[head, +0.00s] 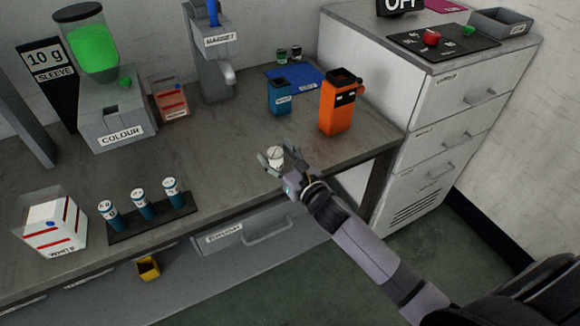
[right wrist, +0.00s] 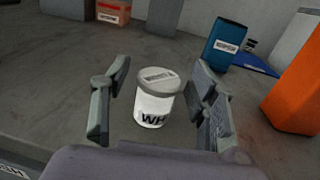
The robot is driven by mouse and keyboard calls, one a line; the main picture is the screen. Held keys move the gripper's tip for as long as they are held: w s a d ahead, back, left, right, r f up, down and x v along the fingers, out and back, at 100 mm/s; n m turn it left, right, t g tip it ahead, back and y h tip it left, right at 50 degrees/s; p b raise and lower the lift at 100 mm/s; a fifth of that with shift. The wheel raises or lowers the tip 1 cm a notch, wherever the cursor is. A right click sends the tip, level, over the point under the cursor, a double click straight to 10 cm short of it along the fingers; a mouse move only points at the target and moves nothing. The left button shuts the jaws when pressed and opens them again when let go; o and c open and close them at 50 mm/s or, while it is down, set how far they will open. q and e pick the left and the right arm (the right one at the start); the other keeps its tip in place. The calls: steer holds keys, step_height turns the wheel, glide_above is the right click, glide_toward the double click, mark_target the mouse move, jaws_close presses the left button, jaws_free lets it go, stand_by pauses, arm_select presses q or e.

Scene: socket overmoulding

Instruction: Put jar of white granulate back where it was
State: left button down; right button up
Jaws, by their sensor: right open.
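The jar of white granulate (right wrist: 157,95) stands upright on the bench, with a grey lid and a label starting "WH". In the head view the jar (head: 275,157) is near the front edge of the bench, right of centre. My right gripper (right wrist: 158,108) is open, with one finger on each side of the jar and a visible gap to both. In the head view my right gripper (head: 277,162) reaches the jar from the front right and partly hides it. My left gripper is not in view.
A blue container (head: 279,96) and an orange container (head: 341,103) stand behind the jar. The bench (head: 225,150) left of the jar is clear. A white drawer cabinet (head: 440,110) stands at right.

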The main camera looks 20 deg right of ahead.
steer(key=s+d+b, duration=0.1)
steer(key=s+d, duration=0.1)
steer(key=s, duration=0.9)
steer(key=shift+s+d, duration=0.1)
steer(key=s+d+f+m+g+h, duration=0.1)
steer(key=s+f+m+g, duration=0.15)
steer(key=f+m, duration=0.6)
steer(key=s+d+f+m+g+h, duration=0.1)
steer(key=s+d+f+m+g, duration=0.15)
steer(key=f, duration=1.15)
steer(key=s+d+f+m+g+h, duration=0.15)
steer(key=s+f+m, duration=0.35)
steer(key=f, duration=0.6)
steer(key=s+a+f+m+g, duration=0.1)
steer(key=s+f+m+g, duration=0.4)
steer(key=s+f+m, duration=0.6)
steer(key=s+a+f+m+g+p, duration=0.1)
steer(key=s+f+m, duration=0.3)
steer(key=s, duration=0.6)
steer(key=s+a+f+m+g+p, duration=0.2)
steer(key=s+f+m+g, duration=0.1)
steer(key=s, duration=0.7)
steer(key=shift+s+a+f+m+g, duration=0.2)
steer(key=shift+f+m+g, duration=0.3)
steer(key=shift+m, duration=0.4)
steer(key=shift+r, duration=0.1)
